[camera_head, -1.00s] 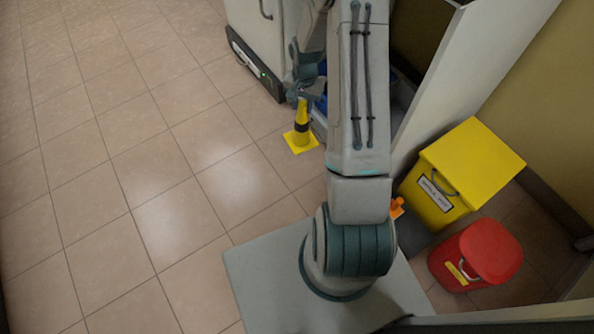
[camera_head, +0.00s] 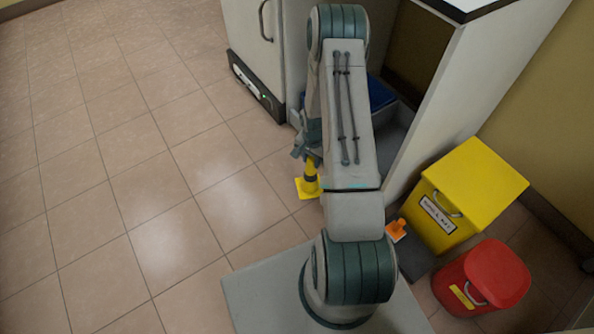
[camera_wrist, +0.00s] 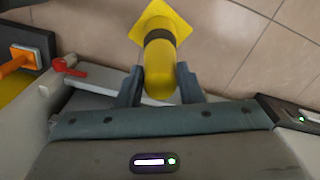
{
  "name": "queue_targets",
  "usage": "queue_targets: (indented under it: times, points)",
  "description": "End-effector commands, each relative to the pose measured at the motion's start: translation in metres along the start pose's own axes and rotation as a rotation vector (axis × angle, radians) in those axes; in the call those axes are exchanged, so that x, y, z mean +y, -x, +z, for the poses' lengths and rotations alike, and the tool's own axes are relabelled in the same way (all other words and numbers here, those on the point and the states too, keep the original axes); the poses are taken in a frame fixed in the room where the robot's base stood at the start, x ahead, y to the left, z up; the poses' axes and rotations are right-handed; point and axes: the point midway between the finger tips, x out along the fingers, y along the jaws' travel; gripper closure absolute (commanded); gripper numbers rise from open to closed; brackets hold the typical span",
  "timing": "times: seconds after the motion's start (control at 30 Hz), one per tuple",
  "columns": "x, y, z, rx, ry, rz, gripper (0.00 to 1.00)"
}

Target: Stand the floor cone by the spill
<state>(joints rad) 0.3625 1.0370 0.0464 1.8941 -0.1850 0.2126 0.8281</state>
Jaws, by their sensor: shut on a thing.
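The yellow floor cone (camera_head: 309,180) with a dark band and a square yellow base is beside my arm, left of the open cabinet, in the head view. My gripper (camera_head: 303,153) is shut on its upper part. In the wrist view the cone (camera_wrist: 161,65) stands between the two fingers of my gripper (camera_wrist: 160,85), its top toward me and its base pointing away. Whether the base touches the floor is unclear. I cannot make out the spill in either view; my arm hides part of the floor.
A pale cabinet (camera_head: 285,60) stands behind the cone. A yellow bin (camera_head: 470,185) and a red lidded bucket (camera_head: 485,275) stand at the right. An orange object (camera_head: 396,229) lies beside my base. The tiled floor (camera_head: 110,180) at the left is clear.

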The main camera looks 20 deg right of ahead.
Motion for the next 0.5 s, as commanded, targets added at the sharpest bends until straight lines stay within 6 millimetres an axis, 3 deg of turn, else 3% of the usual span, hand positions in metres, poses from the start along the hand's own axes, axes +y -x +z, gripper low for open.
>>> queue_targets:
  times: [0.03, 0.2, 0.5]
  points:
    - [-0.012, -0.011, 0.003, 0.001, 0.006, -0.001, 1.0]
    - [-0.041, -0.028, 0.01, 0.001, 0.004, -0.001, 1.0]
    - [-0.051, -0.045, 0.013, -0.001, 0.0, 0.001, 1.0]
